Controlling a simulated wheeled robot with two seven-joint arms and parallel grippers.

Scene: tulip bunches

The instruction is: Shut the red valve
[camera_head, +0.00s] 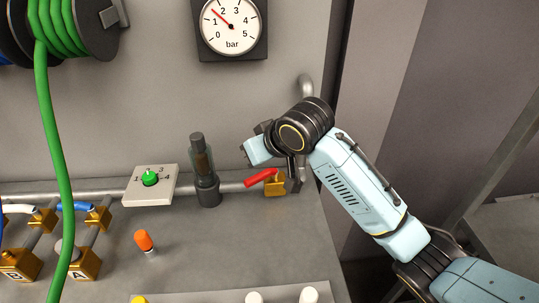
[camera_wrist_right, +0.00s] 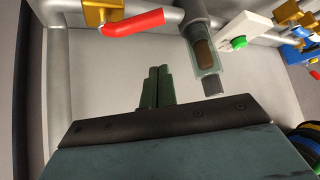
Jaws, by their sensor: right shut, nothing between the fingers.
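The red valve has a red lever handle (camera_head: 260,178) on a brass body (camera_head: 275,187), near the right end of the grey pipe. The handle points left, roughly along the pipe. In the right wrist view, which is upside down, the handle (camera_wrist_right: 133,22) and brass body (camera_wrist_right: 102,10) show at the upper left. My right gripper (camera_head: 246,149) is just above the handle in the head view, apart from it. Its fingers (camera_wrist_right: 157,86) are together and empty, with the back wall behind them. My left gripper is not in view.
A clear dark-capped filter (camera_head: 203,170) stands left of the valve. Left of it are a white plate with a green knob (camera_head: 149,179) and an orange-capped piece (camera_head: 145,241). A gauge (camera_head: 231,27) hangs above. A green hose (camera_head: 56,150) drops at the left.

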